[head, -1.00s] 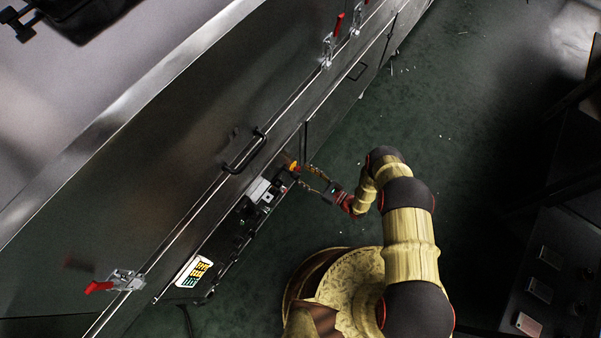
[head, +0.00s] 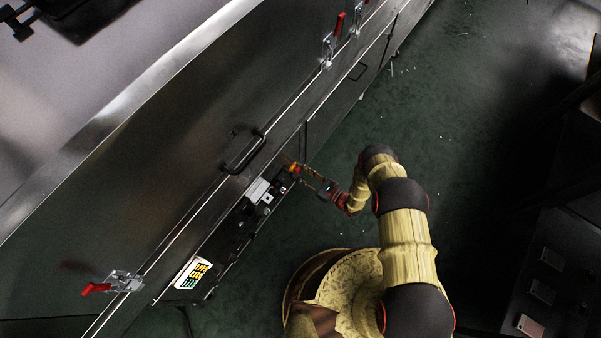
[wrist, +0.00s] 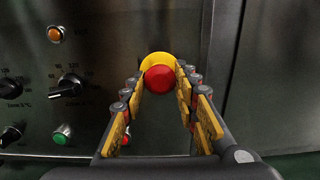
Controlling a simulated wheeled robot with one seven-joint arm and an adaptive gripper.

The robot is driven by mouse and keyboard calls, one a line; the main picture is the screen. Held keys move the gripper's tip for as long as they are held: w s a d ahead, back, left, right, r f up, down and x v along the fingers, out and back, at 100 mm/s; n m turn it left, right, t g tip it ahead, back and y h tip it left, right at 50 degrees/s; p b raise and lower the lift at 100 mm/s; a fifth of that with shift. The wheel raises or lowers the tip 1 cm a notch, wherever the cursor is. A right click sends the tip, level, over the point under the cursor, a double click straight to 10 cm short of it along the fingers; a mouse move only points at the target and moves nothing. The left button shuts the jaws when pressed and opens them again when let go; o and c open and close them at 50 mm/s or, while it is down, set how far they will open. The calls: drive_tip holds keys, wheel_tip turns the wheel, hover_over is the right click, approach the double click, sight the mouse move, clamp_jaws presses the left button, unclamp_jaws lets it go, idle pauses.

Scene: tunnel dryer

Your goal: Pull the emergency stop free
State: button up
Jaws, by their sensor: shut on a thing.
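The emergency stop is a red round button (wrist: 160,79) in front of a yellow collar (wrist: 157,60) on the metal control panel (wrist: 110,45). My gripper (wrist: 161,76) has its yellow-padded fingers on the left and right sides of the red head, shut on it. In the head view my gripper (head: 306,170) reaches the panel's right end, where the button is small and mostly hidden. The button's shaft is hidden behind its head.
Black knobs (wrist: 69,86), an orange lamp (wrist: 55,34) and a green button (wrist: 62,134) lie left of the stop. A dryer door handle (head: 244,152) and a red-handled clamp (head: 122,282) are on the machine. Green floor (head: 330,225) is clear beside it.

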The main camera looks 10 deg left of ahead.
clamp_jaws()
idle(0.3)
drive_tip(key=shift+s+d, duration=0.25)
drive_tip(key=shift+d, duration=0.35)
drive_tip(key=o, duration=0.7)
unclamp_jaws()
drive_tip(key=shift+d, duration=0.1)
drive_tip(key=v, duration=1.2)
